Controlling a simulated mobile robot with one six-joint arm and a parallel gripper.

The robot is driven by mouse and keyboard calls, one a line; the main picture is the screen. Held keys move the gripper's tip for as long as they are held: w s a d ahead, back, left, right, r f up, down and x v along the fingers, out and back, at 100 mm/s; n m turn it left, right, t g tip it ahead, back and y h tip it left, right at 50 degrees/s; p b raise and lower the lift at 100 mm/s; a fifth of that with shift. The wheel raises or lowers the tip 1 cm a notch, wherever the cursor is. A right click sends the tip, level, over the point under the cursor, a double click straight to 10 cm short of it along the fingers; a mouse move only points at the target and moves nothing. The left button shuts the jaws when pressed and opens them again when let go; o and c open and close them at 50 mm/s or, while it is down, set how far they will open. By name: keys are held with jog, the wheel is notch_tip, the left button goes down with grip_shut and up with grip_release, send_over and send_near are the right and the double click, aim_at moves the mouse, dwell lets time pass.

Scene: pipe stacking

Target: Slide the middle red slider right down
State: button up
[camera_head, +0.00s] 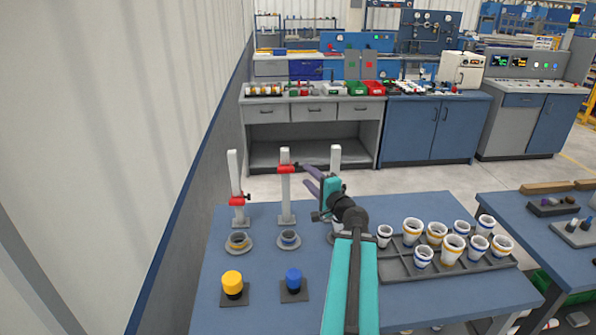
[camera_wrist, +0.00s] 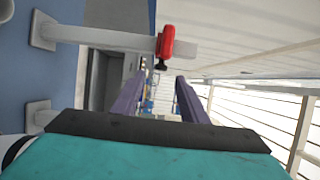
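The middle red slider (camera_head: 287,169) sits high on the middle white post (camera_head: 286,195). In the wrist view, a red slider (camera_wrist: 166,42) with a dark knob, apparently the same one, is on a sideways-looking post (camera_wrist: 105,36). My gripper (camera_head: 311,179) is just right of the middle post, near slider height. Its purple fingers (camera_wrist: 158,92) are apart, with nothing held between them. The slider lies outside the fingers, and I see no contact. The left red slider (camera_head: 239,200) is low on the left post (camera_head: 234,172). My gripper hides much of the right post (camera_head: 336,157).
A yellow knob (camera_head: 232,283) and a blue knob (camera_head: 293,279) are at the front of the table. A grey tray (camera_head: 398,268) of several cups stands right of my arm. A wall runs along the left.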

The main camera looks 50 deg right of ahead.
aim_at(297, 166)
jog(key=shift+w+d+b, duration=0.1)
jog(key=shift+w+b, duration=0.2)
jog(key=shift+b, duration=0.65)
jog(key=shift+p+x, duration=1.35)
jog(key=shift+x, duration=2.8)
grip_shut()
